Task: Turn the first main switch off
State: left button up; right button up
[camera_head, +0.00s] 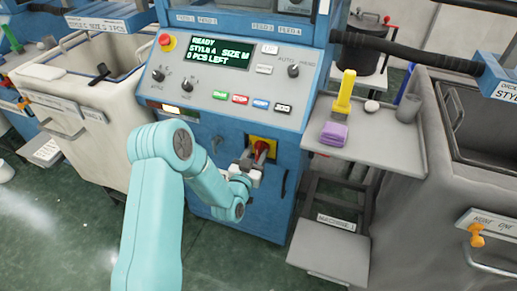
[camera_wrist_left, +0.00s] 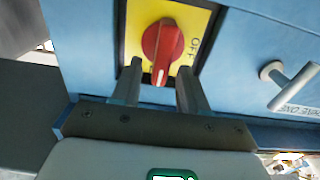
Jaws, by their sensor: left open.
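The main switch is a red rotary knob (camera_head: 261,150) on a yellow plate (camera_head: 272,144), low on the front of the blue machine. In the left wrist view the red knob (camera_wrist_left: 162,45) sits on its yellow plate (camera_wrist_left: 196,22), with "OFF" lettering at the plate's right. The knob's white mark points down in that view, toward my gripper. My left gripper (camera_head: 254,163) is at the switch; its fingers (camera_wrist_left: 158,80) are open, one on each side of the knob's lower end. I cannot tell whether they touch it. My right gripper is not in view.
The blue machine's control panel (camera_head: 225,85) with a display, knobs and buttons is above the switch. A grey side shelf (camera_head: 370,145) with a yellow tool and purple block stands right. A pale bin (camera_head: 75,130) stands left. In the wrist view, a metal handle (camera_wrist_left: 295,85) is at the right.

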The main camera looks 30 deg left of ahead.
pick_arm(q)
jog(key=shift+w+r, duration=0.1)
jog(key=shift+w, duration=0.15)
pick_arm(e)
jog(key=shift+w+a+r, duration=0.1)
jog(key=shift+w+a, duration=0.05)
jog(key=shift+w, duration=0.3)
pick_arm(q)
grip_shut()
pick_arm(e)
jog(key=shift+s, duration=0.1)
